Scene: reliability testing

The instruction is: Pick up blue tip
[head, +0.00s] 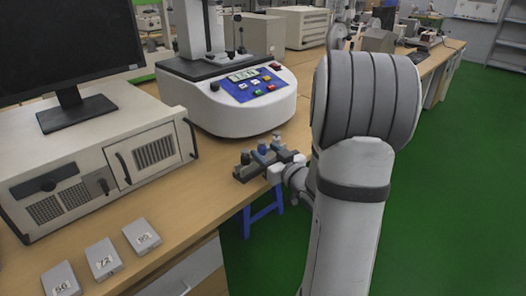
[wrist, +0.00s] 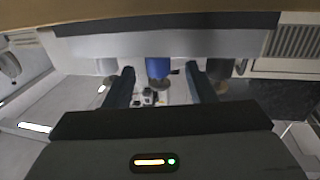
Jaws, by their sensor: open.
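The blue tip (head: 262,149) stands in a small dark holder (head: 241,173) near the front edge of the bench. In the wrist view the blue tip (wrist: 158,67) lies between the two dark fingers of my gripper (wrist: 160,76), with a gap visible on each side. My gripper (head: 278,165) is open at the holder in the head view. My fingers partly cover the holder in the head view.
A white testing machine (head: 245,112) with a blue control panel stands just behind the holder. A beige instrument box (head: 70,185) and a monitor (head: 60,45) are to the left. Three numbered grey blocks (head: 103,260) lie at the front left. Green floor (head: 450,200) is open at right.

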